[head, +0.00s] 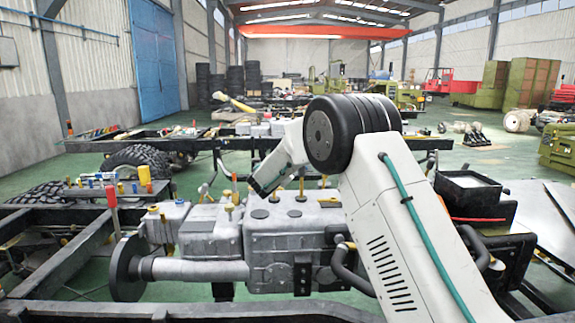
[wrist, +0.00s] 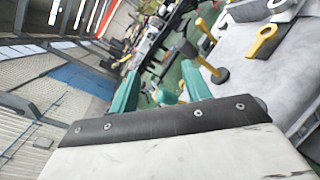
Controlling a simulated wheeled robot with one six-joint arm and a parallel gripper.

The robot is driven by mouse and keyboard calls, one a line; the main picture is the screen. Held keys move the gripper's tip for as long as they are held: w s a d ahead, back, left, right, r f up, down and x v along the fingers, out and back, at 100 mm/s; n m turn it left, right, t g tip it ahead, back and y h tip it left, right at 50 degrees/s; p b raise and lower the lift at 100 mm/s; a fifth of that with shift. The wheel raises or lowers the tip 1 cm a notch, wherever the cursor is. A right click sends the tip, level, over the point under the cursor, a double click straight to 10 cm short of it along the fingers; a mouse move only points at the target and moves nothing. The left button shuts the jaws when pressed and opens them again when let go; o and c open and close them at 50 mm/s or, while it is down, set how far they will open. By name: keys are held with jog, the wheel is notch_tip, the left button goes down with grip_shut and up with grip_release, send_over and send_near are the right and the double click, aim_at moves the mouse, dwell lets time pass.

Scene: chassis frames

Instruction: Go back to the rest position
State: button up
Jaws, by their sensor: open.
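My gripper (wrist: 160,84) shows in the wrist view as two green fingers standing well apart. It is open, with nothing between the fingers. In the head view my white arm bends at a black joint, and its forearm points down and left above the grey engine block (head: 285,240). The fingers themselves are hard to make out in the head view. In the wrist view, a yellow-handled part (wrist: 262,40) and a post with a dark round foot (wrist: 217,74) appear to the right of the fingers.
A black chassis frame (head: 60,222) surrounds the engine. A red-handled rod (head: 112,200) stands at its left. A black tray (head: 468,190) sits to the right of my arm. A second chassis (head: 130,142) with wheels lies behind.

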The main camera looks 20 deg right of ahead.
jog(key=shift+s+d+r+m, duration=0.3)
jog(key=shift+s+d+r, duration=0.05)
jog(key=shift+s, duration=0.15)
jog(key=s+d+f+m+g+h, duration=0.1)
jog(key=s+d+f+m+g, duration=0.35)
jog(key=s, duration=0.35)
jog(key=s+d+m+g, duration=0.2)
jog(key=s+m+g, duration=0.4)
jog(key=s, duration=1)
jog(key=s+a+r+m+y, duration=0.1)
jog(key=s+a+m+y, duration=0.2)
jog(key=s, duration=1)
jog(key=s+a+r+m+g+y, duration=0.1)
jog(key=s+a+m+y, duration=0.2)
jog(key=s, duration=1.1)
jog(key=s+a+r+m+g+y, duration=0.1)
jog(key=s+a+m+y, duration=0.2)
jog(key=s, duration=1.1)
jog(key=shift+a+r+m+y, duration=0.35)
jog(key=shift+a+y, duration=0.75)
jog(key=shift+a, duration=0.3)
